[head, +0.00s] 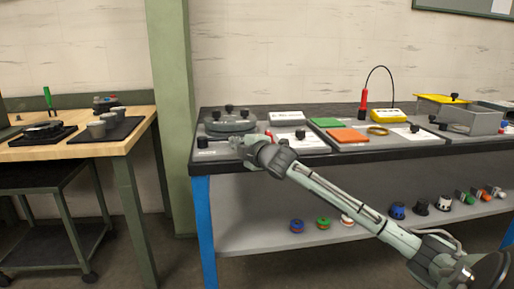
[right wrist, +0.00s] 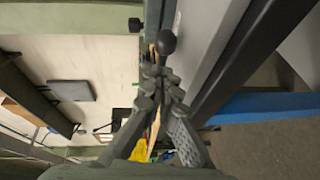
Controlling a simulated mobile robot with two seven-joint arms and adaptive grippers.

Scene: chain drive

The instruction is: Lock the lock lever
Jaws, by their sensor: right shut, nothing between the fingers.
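A round grey device (head: 230,125) with black knobs on top sits at the left end of the dark workbench. A black knob (head: 203,142) stands at the bench's front left corner, just left of my right gripper (head: 236,141). The right gripper is shut and empty, low over the front edge. In the right wrist view a dark ball knob (right wrist: 166,41) lies just beyond the closed fingertips (right wrist: 160,78), with no clear contact. I cannot tell which knob belongs to the lock lever, or its position. My left gripper is not in view.
Right of the gripper lie a white plate (head: 300,142), an orange pad (head: 348,136) and a green pad (head: 325,122). A grey bin (head: 470,118) stands farther right. A wooden table (head: 140,125) is at left, across a gap with a green post (head: 172,100).

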